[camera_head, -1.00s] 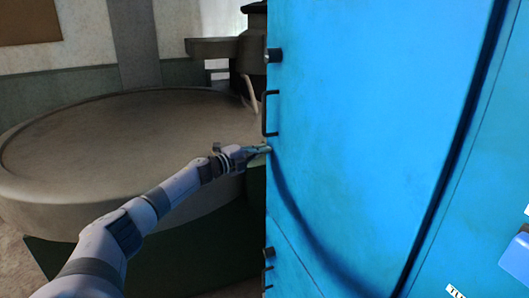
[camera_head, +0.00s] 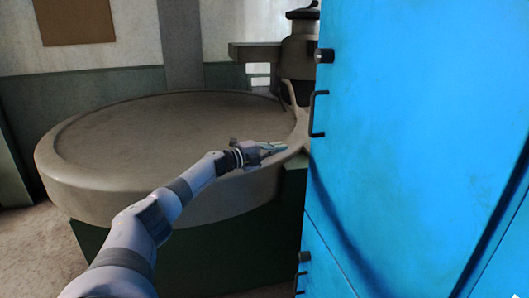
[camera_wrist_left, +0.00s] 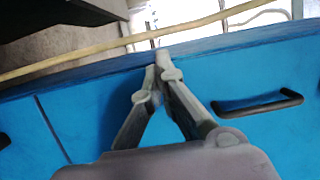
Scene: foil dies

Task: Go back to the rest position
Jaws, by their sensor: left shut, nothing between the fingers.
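My left gripper (camera_head: 283,146) reaches in from the lower left in the head view. It is shut and empty, its tips a little to the left of the blue cabinet (camera_head: 410,130). In the left wrist view the closed fingertips (camera_wrist_left: 160,60) point toward the top edge of the blue panel (camera_wrist_left: 70,120). Whether they touch the panel is not clear there. My right gripper is in neither view.
A large round stone-like basin (camera_head: 180,140) stands behind and below my left arm. The cabinet has a black handle (camera_head: 314,114) near its left edge, also in the left wrist view (camera_wrist_left: 260,103). Open floor (camera_head: 35,245) lies at the lower left.

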